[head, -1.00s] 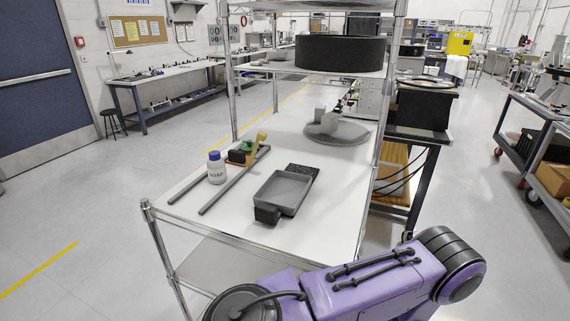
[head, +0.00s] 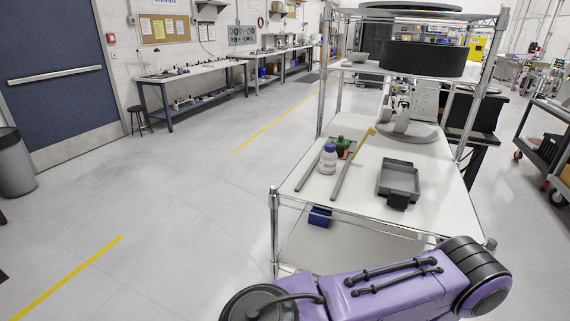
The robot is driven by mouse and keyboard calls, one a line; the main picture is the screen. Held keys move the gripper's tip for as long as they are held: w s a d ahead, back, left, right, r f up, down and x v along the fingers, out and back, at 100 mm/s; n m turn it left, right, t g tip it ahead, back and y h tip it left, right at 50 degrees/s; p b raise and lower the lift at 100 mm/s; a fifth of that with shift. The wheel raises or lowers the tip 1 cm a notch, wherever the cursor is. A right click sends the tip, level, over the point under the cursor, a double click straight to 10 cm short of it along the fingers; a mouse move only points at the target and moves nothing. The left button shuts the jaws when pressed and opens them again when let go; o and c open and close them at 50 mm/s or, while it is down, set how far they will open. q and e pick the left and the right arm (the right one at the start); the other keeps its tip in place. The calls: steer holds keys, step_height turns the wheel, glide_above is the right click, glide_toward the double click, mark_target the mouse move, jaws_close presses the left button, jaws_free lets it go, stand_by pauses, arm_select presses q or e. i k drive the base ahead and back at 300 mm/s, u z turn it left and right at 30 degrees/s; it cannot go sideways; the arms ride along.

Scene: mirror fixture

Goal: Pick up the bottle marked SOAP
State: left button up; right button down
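The white bottle with a blue cap (head: 328,160) stands upright on the white top of the metal rack cart (head: 420,205), near its left edge. Its SOAP label is too small to read clearly now. It stands between two grey rails (head: 345,178). A purple arm of mine crosses the bottom of the head view, below and in front of the cart. Neither gripper shows in the view, and nothing touches the bottle.
A green and black item (head: 342,143) sits behind the bottle. A grey tray (head: 397,178) lies to its right, and a black drum (head: 422,58) is on the shelf above. Metal posts bound the cart. Open floor (head: 170,210) lies to the left.

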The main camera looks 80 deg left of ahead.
mark_target(328, 165)
steer(key=z, duration=0.05)
steer(key=k, duration=0.15)
steer(key=u, duration=1.25)
